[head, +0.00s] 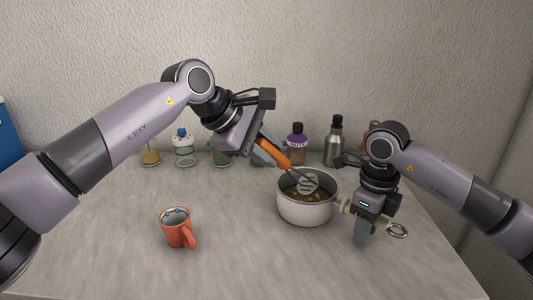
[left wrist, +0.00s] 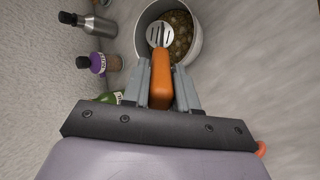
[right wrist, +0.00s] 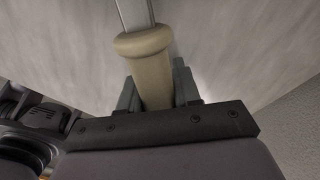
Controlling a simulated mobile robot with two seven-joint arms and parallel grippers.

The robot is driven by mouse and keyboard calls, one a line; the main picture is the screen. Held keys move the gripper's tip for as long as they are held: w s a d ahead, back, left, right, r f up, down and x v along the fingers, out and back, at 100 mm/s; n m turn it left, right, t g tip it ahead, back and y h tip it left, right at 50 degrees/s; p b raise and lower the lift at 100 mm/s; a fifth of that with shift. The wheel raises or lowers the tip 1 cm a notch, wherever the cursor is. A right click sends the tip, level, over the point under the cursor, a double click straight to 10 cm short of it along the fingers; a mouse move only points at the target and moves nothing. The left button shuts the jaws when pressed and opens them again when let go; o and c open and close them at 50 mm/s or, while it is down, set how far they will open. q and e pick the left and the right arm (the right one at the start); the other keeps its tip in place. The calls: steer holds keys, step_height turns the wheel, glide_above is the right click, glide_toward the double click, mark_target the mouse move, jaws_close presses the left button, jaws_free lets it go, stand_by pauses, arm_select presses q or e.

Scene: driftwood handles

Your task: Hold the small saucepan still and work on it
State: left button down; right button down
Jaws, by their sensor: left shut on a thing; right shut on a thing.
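The small white saucepan (head: 306,208) stands on the table with brownish food in it; it also shows in the left wrist view (left wrist: 196,48). My left gripper (head: 262,141) is shut on the orange handle of a slotted utensil (head: 275,153). In the left wrist view the utensil's orange handle (left wrist: 161,80) sits between the fingers (left wrist: 160,90), and its slotted metal head is over or in the food. My right gripper (head: 357,212) is shut on the saucepan's pale handle (right wrist: 148,62), at the pan's right side. The fingertips are partly hidden in the right wrist view.
An orange mug (head: 176,229) stands at the left front. A purple-labelled bottle (head: 296,148), a grey metal bottle (head: 334,146) and several jars, including a yellow one (head: 150,154), line the back wall. Table space between mug and saucepan is clear.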

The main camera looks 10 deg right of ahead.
arm_select(q)
steer(key=shift+f, duration=1.5)
steer(key=shift+r, duration=1.5)
steer(key=shift+f, duration=0.15)
steer(key=shift+f, duration=1.35)
steer(key=shift+r, duration=0.1)
steer(key=shift+r, duration=1.4)
